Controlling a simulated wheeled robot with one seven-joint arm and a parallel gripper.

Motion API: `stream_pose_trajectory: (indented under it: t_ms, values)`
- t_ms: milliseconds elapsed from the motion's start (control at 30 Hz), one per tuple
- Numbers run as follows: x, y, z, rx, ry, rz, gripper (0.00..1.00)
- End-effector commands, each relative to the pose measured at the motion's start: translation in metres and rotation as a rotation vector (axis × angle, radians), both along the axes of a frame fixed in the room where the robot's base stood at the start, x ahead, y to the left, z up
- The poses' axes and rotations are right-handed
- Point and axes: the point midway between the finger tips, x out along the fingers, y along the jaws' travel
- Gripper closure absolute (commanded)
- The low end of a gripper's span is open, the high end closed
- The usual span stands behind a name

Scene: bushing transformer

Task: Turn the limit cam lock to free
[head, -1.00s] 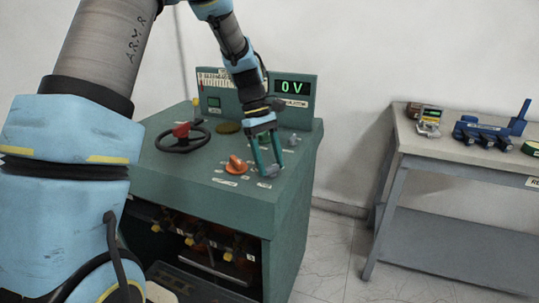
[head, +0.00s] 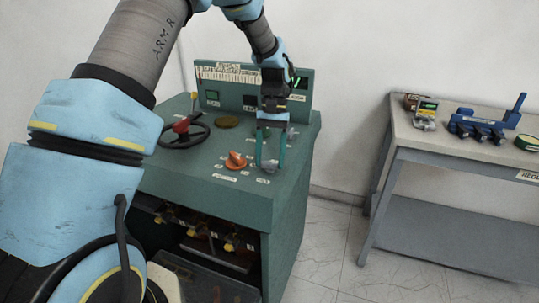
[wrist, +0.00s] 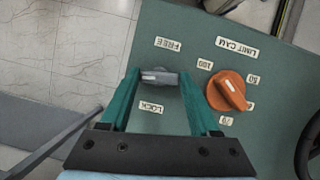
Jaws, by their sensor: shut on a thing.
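The limit cam lock is a small grey knob (wrist: 158,76) on the green panel top, between a FREE label (wrist: 168,44) and a LOCK label (wrist: 151,107). A short pale mark shows at its left end, and the handle lies roughly crosswise in the wrist view. My gripper (wrist: 158,78) has its green fingers on either side of the knob and is shut on it. In the head view my gripper (head: 269,162) points down at the panel's right front, with the knob (head: 267,167) between its fingertips.
An orange dial (wrist: 230,91) sits close to the right of the knob in the wrist view, near the LIMIT CAM label (wrist: 233,47). A black handwheel (head: 184,131) is on the panel's left. A bench (head: 400,135) with tools stands right, across open floor.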

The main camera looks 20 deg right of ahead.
Motion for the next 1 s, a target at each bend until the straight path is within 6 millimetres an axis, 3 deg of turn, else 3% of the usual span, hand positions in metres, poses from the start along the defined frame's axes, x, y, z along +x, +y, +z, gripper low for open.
stream_pose_trajectory:
  t_ms: [400,933,967,1000]
  values:
    - [0.0001,-0.0009,0.0005,-0.001,-0.002,-0.171,0.93]
    - [0.0001,-0.0010,0.0003,-0.001,-0.003,-0.190,0.93]
    - [0.0001,-0.0011,0.0004,-0.001,-0.003,-0.190,0.34]
    - [0.0000,-0.0011,0.0003,-0.001,-0.003,-0.190,0.30]
